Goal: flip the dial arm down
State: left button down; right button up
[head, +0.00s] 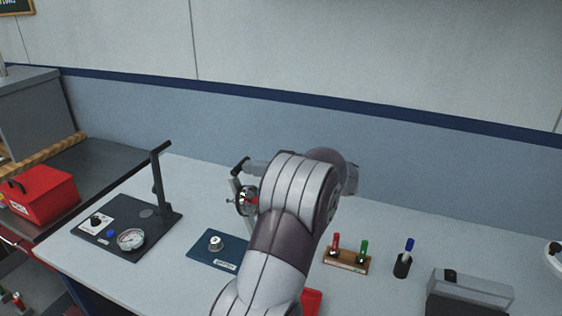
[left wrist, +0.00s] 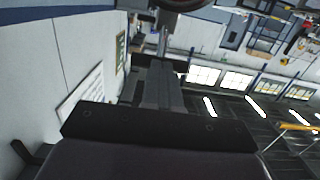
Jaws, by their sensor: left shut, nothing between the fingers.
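The dial (head: 247,201), round and dark with some red on it, stands left of my left arm in the head view. A thin grey bar (head: 233,188) and a black piece (head: 240,165) show beside and above it. Which of these is the dial arm I cannot tell for sure. My left gripper (head: 252,167) is shut and empty, pointing left close to the black piece. In the left wrist view its fingers (left wrist: 160,88) are together, with a metal rod (left wrist: 163,42) and a round dark part (left wrist: 186,4) just beyond. Contact is unclear. My right gripper is not in view.
A black stand (head: 158,185) with a gauge (head: 131,239) is at the left. A blue mat (head: 215,258) holds a silver part (head: 215,243). A wooden rack (head: 346,262), a pen cup (head: 402,266) and a grey box (head: 468,292) are at the right. My arm hides the middle.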

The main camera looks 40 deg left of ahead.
pick_arm(q)
jog(key=s+a+f+t+h+p, duration=0.15)
jog(key=a+h+p, duration=0.25)
jog(key=a+p, duration=0.4)
jog(key=s+a+f+t+h+p, duration=0.1)
jog(key=s+a+f+h+p, duration=0.2)
jog(key=a+p, duration=0.5)
jog(key=s+a+f, duration=0.1)
jog(key=a+f, duration=0.2)
jog(key=f, duration=0.4)
jog(key=s+a+f+b, duration=0.1)
jog(key=s+a+f, duration=0.1)
jog(key=a+f, duration=0.2)
notch_tip(320, 180, down, 4)
jog(key=shift+r+b, duration=0.1)
jog(key=shift+b, duration=0.2)
jog(key=shift+s, duration=0.15)
notch_tip(320, 180, up, 15)
jog(key=w+d+p, duration=0.1)
jog(key=d+p, duration=0.1)
jog(key=shift+w+f, duration=0.15)
jog(key=shift+f, duration=0.05)
